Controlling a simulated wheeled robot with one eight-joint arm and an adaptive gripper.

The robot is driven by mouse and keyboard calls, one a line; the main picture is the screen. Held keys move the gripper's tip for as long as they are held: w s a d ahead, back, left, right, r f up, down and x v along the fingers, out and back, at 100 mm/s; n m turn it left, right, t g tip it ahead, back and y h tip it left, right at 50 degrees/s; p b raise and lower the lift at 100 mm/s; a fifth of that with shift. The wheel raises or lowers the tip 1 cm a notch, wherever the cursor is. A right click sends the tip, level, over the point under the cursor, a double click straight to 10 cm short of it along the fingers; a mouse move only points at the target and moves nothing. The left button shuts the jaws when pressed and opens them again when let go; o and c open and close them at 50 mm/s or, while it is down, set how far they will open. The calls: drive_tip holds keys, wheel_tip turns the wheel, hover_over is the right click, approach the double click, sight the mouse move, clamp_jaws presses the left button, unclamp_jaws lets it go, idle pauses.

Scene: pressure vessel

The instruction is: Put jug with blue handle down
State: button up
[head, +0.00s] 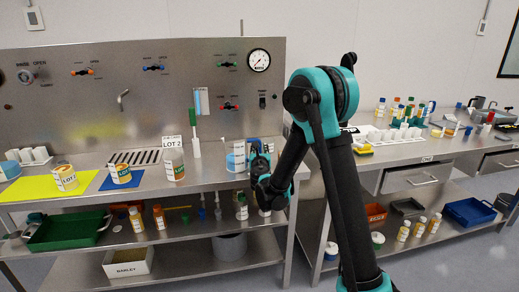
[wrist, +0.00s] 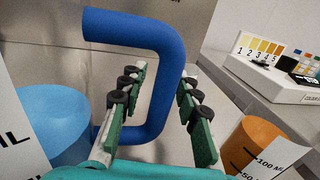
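The jug with the blue handle (head: 235,157) appears to stand upright on the steel bench in the head view, just left of my gripper. Its blue handle (wrist: 150,38) fills the middle of the wrist view. Light blue contents (wrist: 58,125) and part of an "ML" label show at the left there. My gripper (head: 255,158) is beside the jug, partly hidden behind my arm. In the wrist view, the green-padded fingers (wrist: 165,72) are spread on either side of the handle's upright part. A gap shows on the left side; contact on the right is unclear.
A container with orange contents (wrist: 262,140) is close on the right in the wrist view, with a colour chart box (wrist: 270,68) behind. A LOT 2 container (head: 174,165) stands left of the jug. A blue mat (head: 110,183) and yellow mat (head: 35,190) lie farther left.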

drive_tip(key=shift+r, duration=0.15)
drive_tip(key=s, duration=0.8)
drive_tip(key=s+d, duration=0.1)
drive_tip(key=s, duration=0.3)
drive_tip(key=s+d+f+m+g+h, duration=0.1)
drive_tip(key=s+d+m+g+h, duration=0.15)
drive_tip(key=d+m, duration=0.55)
drive_tip(key=s+d+f+m+g+h, duration=0.1)
drive_tip(key=s+d+m+g+h, duration=0.15)
drive_tip(key=d+m, duration=0.55)
drive_tip(key=s+d+f+m+g, duration=0.4)
drive_tip(key=s+d+f+m, duration=0.2)
drive_tip(key=s+d+m, duration=0.4)
drive_tip(key=s+f+m+g+y, duration=0.2)
drive_tip(key=s+f+m, duration=0.1)
drive_tip(key=s+m, duration=0.2)
drive_tip(key=s+a+f+m+g+y, duration=0.1)
drive_tip(key=s+m, duration=0.4)
drive_tip(key=s, duration=0.5)
drive_tip(key=shift+s+a+f+m+g+y, duration=0.15)
drive_tip(key=shift+s+f+m+g+y, duration=0.2)
drive_tip(key=shift+f+g, duration=0.6)
drive_tip(key=shift+w, duration=0.1)
